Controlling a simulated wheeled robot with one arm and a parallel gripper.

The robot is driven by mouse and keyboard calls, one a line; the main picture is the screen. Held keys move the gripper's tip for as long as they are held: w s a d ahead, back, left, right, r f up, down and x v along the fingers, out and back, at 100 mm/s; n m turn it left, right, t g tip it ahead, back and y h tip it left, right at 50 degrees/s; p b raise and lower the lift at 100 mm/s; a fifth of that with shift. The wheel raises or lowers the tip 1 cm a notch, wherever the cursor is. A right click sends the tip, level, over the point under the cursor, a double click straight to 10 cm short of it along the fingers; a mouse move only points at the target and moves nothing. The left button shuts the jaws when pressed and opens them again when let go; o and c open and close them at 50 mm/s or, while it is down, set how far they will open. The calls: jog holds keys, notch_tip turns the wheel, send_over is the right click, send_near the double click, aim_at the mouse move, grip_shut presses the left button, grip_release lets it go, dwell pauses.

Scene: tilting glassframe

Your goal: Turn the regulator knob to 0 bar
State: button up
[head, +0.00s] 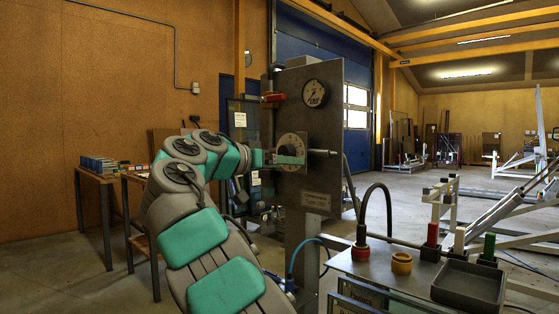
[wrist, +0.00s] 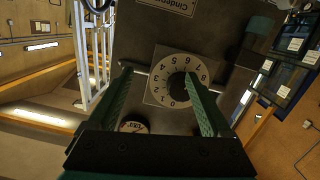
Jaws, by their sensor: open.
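The regulator knob (wrist: 180,85) is a dark round knob on a pale dial plate (wrist: 160,64) with printed numbers. It sits on an upright grey panel (head: 320,130), and its dial also shows in the head view (head: 291,143). My gripper (wrist: 157,73) is open in front of the dial. Its right finger overlaps the knob's right side in the wrist view, and its left finger lies left of the dial. Contact with the knob cannot be told. In the head view my gripper (head: 277,158) hides part of the dial. The knob's exact setting is unclear.
A round pressure gauge (head: 314,93) is above the knob, and a red handle (head: 273,98) is at the panel's upper left. A metal rod (head: 322,152) sticks out right of the dial. A bench with a dark tray (head: 470,284) and coloured fittings stands at lower right.

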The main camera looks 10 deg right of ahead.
aim_at(286, 153)
jog(key=a+r+m+t, duration=0.2)
jog(key=a+m, duration=0.2)
jog(key=a, duration=0.2)
jog(key=x, duration=0.8)
jog(key=shift+f, duration=0.1)
grip_shut()
dwell(0.4)
